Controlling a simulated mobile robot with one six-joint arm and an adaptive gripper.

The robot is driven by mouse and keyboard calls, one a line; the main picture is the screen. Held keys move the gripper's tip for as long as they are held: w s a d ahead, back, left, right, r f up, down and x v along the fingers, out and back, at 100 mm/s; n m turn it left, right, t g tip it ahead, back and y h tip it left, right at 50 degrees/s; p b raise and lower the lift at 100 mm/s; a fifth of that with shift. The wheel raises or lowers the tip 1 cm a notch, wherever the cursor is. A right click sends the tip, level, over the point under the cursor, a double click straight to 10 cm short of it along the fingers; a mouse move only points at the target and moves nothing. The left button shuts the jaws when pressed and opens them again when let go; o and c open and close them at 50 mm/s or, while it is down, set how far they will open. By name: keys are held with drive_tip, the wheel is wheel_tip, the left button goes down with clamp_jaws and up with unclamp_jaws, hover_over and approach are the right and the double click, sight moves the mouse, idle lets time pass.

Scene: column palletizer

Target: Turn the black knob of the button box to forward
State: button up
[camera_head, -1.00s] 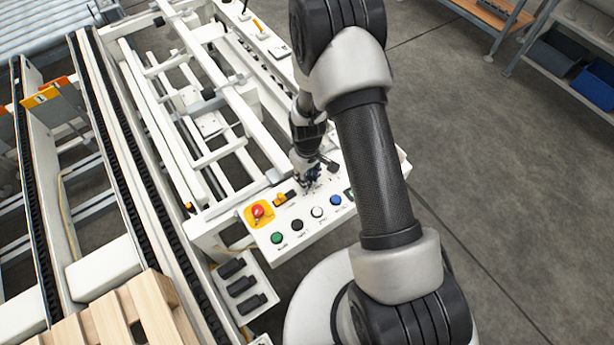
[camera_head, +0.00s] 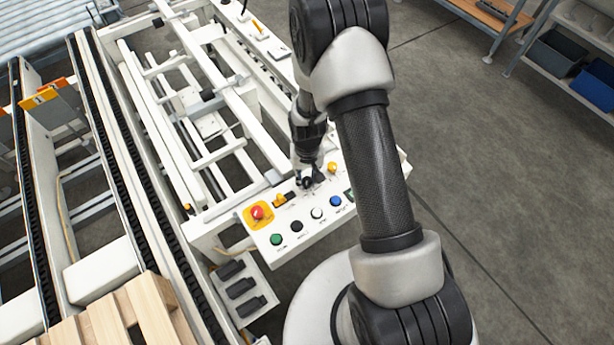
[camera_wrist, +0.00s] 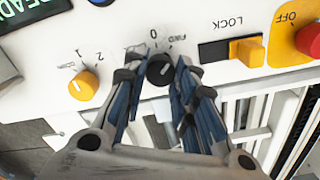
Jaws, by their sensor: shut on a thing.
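The button box (camera_head: 268,234) is a white slanted panel in the head view. My gripper (camera_head: 307,182) reaches down to its upper middle, where the arm partly hides the panel. In the wrist view, the black knob (camera_wrist: 160,70) sits between the fingertips of my gripper (camera_wrist: 160,76), which is shut on it. Blue-padded fingers flank the knob on both sides. A "0" is printed above it, with "FWD" just to the right and another small label to the left. A short pale mark shows on the knob; its exact direction is hard to tell.
A yellow selector (camera_wrist: 84,86) sits left of the black knob in the wrist view. A yellow lock slider (camera_wrist: 248,51) and a red stop button (camera_wrist: 310,40) lie to the right. Several push buttons line the panel's front. A white conveyor frame (camera_head: 190,130) stands beside the box.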

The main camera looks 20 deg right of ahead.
sight(307, 180)
idle(0.3)
drive_tip(key=o, duration=1.1)
drive_tip(key=shift+c, duration=0.2)
wheel_tip(307, 180, up, 12)
drive_tip(key=shift+r, duration=0.15)
